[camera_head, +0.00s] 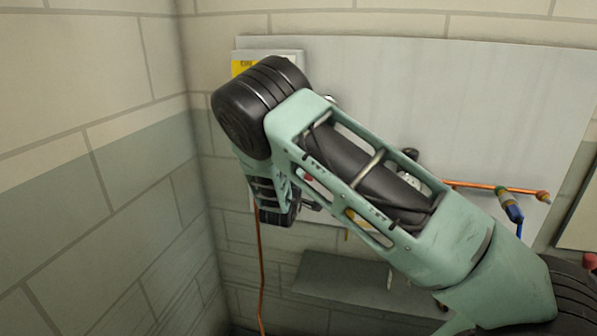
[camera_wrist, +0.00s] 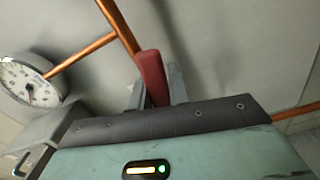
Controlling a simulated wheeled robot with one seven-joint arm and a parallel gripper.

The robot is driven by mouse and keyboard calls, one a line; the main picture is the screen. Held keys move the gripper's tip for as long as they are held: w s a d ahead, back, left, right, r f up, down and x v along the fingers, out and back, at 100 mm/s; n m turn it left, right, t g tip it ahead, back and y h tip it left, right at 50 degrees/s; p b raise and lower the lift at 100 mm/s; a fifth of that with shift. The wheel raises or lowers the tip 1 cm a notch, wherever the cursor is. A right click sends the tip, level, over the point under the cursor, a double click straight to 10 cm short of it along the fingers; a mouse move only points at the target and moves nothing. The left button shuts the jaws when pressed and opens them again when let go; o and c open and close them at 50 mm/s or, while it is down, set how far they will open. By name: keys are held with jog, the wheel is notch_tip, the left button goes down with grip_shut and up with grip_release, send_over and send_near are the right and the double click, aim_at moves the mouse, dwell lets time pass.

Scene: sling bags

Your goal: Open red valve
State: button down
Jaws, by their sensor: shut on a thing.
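The red valve's handle (camera_wrist: 152,76) shows in the wrist view as a red bar beside a copper pipe. My gripper (camera_wrist: 156,90) has one finger on each side of this handle and is shut on it. The handle's lower end is hidden behind the gripper body. In the head view my arm covers most of the valve area and the grip itself cannot be made out.
A round white gauge (camera_wrist: 30,82) sits left of the handle, joined to a copper pipe (camera_wrist: 82,54). In the head view a valve with a blue handle (camera_head: 513,211) is on a copper pipe at right. A grey wall panel (camera_head: 480,110) stands behind. A block wall (camera_head: 90,170) bounds the left.

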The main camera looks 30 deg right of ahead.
jog(key=shift+r+n+p, duration=0.45)
jog(key=shift+n, duration=0.65)
jog(key=c, duration=1.3)
grip_release()
jog(key=b+v, duration=0.5)
jog(key=v, duration=1.2)
jog(key=shift+s+a+r, duration=0.15)
jog(key=shift+s, duration=0.05)
